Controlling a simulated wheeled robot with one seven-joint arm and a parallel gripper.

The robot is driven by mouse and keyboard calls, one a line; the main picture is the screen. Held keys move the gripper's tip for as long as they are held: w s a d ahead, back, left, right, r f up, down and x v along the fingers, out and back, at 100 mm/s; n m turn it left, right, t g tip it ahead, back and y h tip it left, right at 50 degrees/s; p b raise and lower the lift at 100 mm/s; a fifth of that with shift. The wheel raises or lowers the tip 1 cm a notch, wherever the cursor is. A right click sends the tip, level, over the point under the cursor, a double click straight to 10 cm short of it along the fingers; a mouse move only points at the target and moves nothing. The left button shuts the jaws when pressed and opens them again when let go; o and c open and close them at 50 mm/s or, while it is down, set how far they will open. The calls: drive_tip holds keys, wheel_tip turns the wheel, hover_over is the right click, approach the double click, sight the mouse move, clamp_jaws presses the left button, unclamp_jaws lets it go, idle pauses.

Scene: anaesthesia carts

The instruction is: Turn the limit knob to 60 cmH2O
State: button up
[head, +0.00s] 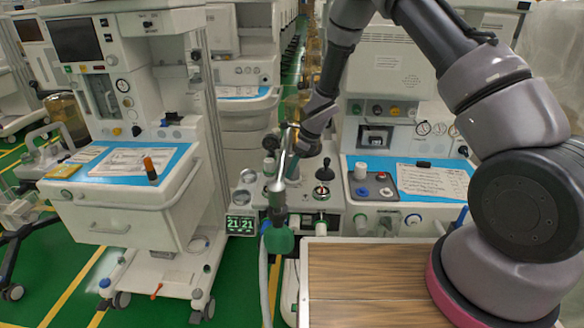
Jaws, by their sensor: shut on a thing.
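My gripper (279,183) reaches down over the left end of the white anaesthesia cart's (330,207) front panel, above the green bag. Its slim silver fingers are closed together at a small dark grey knob-like part (277,198), which I take to be the limit knob. The fingers hide most of the knob, and its scale and pointer cannot be read from here. A dial with a green ring (320,196) and a black ball-topped lever (323,173) stand just right of my gripper.
A green breathing bag (279,241) hangs below the gripper, beside a pale hose (264,275). A small display (240,225) shows green digits. Right are a blue worktop (398,162) and a wooden top (365,280). Another cart (125,200) stands left, with green floor between.

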drive_tip(key=shift+w+m+t+h, duration=0.15)
drive_tip(key=shift+m+t, duration=0.25)
drive_tip(key=shift+m, duration=0.65)
drive_tip(key=shift+s+m+t+h, duration=0.15)
drive_tip(key=shift+m+t, duration=0.25)
drive_tip(key=shift+m, duration=0.65)
drive_tip(key=shift+w, duration=0.1)
drive_tip(key=o, duration=1.4)
drive_tip(key=shift+c, duration=0.2)
drive_tip(key=shift+r, duration=0.1)
drive_tip(key=v, duration=1)
drive_tip(key=shift+r, duration=0.3)
drive_tip(key=shift+d, duration=0.15)
